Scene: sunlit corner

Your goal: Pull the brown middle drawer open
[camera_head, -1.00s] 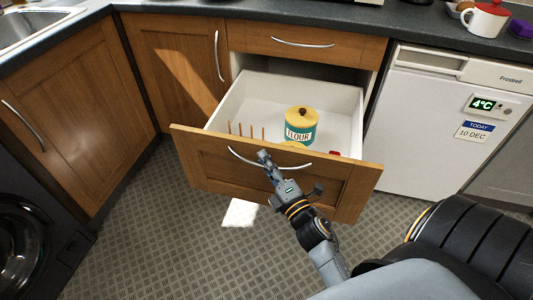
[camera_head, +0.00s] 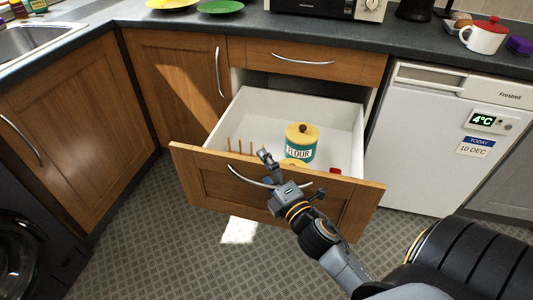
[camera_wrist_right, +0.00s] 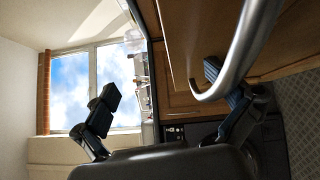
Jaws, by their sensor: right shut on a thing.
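The brown middle drawer (camera_head: 210,180) stands well out from its cabinet, with its white inside showing. Its curved metal handle (camera_head: 245,179) runs across the front. My right gripper (camera_head: 271,168) is at the handle, with one finger rising above the bar in the head view. It is shut on the handle. In the right wrist view the handle (camera_wrist_right: 238,60) passes close by one finger, and the other finger stands apart from it. The exact contact is hard to see. My left gripper is not in view.
The drawer holds a flour tin (camera_head: 300,146), several thin upright pegs and a small red thing (camera_head: 335,171). A closed upper drawer (camera_head: 305,60) is above. A white fridge (camera_head: 425,140) stands to the right. Patterned floor (camera_head: 160,225) lies clear in front.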

